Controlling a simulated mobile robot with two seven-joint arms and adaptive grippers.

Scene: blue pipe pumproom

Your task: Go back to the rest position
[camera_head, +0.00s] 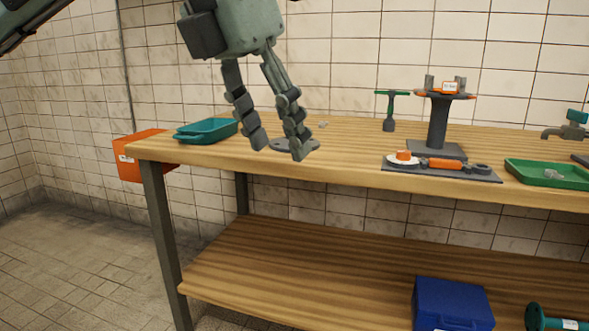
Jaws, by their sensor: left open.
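My left gripper (281,150) hangs in front of the left part of the wooden workbench (340,165), fingers pointing down. Its two fingers are apart with nothing between them. A flat grey round part (287,145) lies on the bench top behind the fingertips and is partly hidden by them. My right gripper is not in view.
A teal tray (207,131) sits at the bench's left end, beside an orange box (140,157). To the right are a dark stand (438,125), a grey mat (440,173) with orange parts and a green tray (548,174). A blue box (452,302) is on the lower shelf.

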